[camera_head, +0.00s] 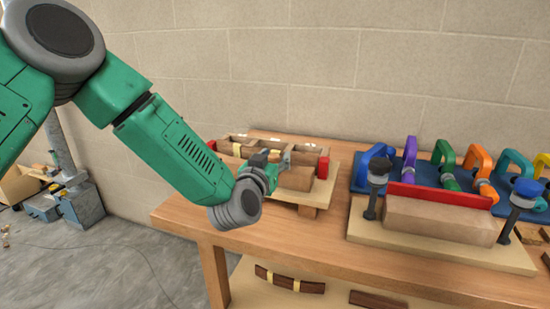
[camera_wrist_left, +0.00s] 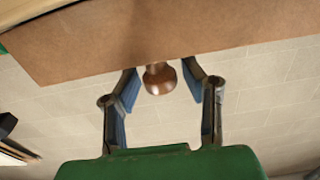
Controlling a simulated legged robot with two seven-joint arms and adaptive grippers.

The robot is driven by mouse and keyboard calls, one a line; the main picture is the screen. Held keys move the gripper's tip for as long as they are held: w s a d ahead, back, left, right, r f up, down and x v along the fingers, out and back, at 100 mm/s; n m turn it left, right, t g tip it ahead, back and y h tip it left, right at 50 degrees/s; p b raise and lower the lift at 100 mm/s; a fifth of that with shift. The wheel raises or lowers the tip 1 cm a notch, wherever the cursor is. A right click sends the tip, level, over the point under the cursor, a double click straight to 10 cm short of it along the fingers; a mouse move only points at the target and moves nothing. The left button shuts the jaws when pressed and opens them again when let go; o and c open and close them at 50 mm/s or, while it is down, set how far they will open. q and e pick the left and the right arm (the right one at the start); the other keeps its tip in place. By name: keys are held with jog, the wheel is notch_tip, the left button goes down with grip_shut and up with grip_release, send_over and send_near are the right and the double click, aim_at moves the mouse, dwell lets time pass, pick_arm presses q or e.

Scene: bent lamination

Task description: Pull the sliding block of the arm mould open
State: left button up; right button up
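The mould at the left of the workbench, on a pale base board (camera_head: 322,196), has a wooden block (camera_head: 296,178) at its front and red parts at its ends. I cannot tell for sure which part slides. My left gripper (camera_head: 283,160) is at this mould, partly hiding the block. In the left wrist view its two blue-padded fingers (camera_wrist_left: 159,84) are open, one on each side of a brown round knob (camera_wrist_left: 159,78). A small gap shows between each pad and the knob. The knob joins a brown surface (camera_wrist_left: 140,35). My right gripper is not in view.
Curved dark strips (camera_head: 290,280) lie on the lower shelf. The bench front (camera_head: 270,232) is clear.

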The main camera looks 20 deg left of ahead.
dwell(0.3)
pick_arm(q)
jog(key=s, duration=1.2)
jog(key=shift+a, duration=0.3)
jog(key=shift+f, duration=0.1)
